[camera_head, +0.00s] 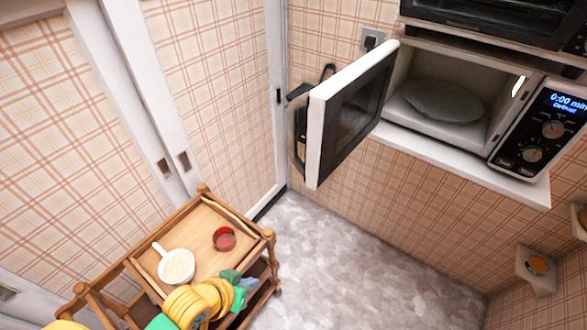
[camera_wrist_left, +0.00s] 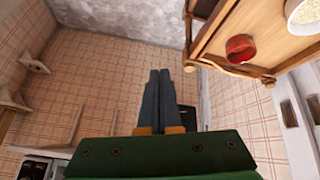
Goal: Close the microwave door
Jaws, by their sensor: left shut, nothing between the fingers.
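The microwave (camera_head: 440,95) sits on a white shelf at the upper right of the head view, with its cavity exposed and a round plate inside. Its door (camera_head: 350,110), white-framed with a dark panel, stands wide open, swung out to the left. My left gripper (camera_head: 243,288) is low in the head view, over the wooden cart and well below and left of the door, not touching it. In the left wrist view its two grey fingers (camera_wrist_left: 160,85) are together with nothing between them. My right gripper is not in view.
The wooden cart (camera_head: 211,250) holds a white bowl (camera_head: 176,266) and a red round dish (camera_head: 224,238). A dark oven (camera_head: 490,20) is above the microwave. A wall socket with a plug (camera_head: 372,40) is behind the door. Grey floor (camera_head: 340,265) is clear below the door.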

